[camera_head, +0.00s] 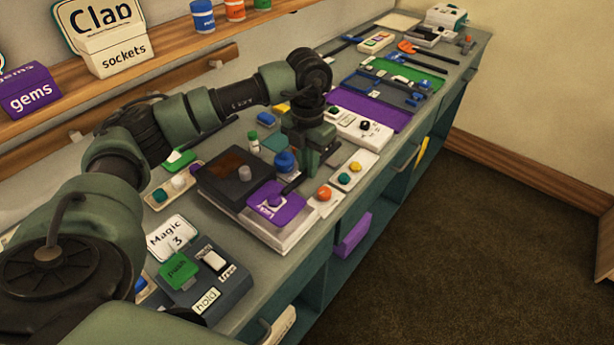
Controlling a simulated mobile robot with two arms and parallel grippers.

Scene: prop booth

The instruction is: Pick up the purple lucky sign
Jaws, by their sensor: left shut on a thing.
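The purple lucky sign (289,212) is a small purple plate with a white label reading "Lucky". It is tilted, over the front part of a white-edged box with a dark top. My left gripper (290,187) reaches down from above and is shut on the sign's upper right edge. Its fingertips are small and dark here, so the exact contact is hard to see. I cannot tell whether the sign still touches the box. My right gripper is not in view.
The box (283,238) sits on a crowded counter. Colored knobs on white plates (352,176) lie to the right. A shelf with a gems box (29,92) runs along the wall. The floor at right is clear.

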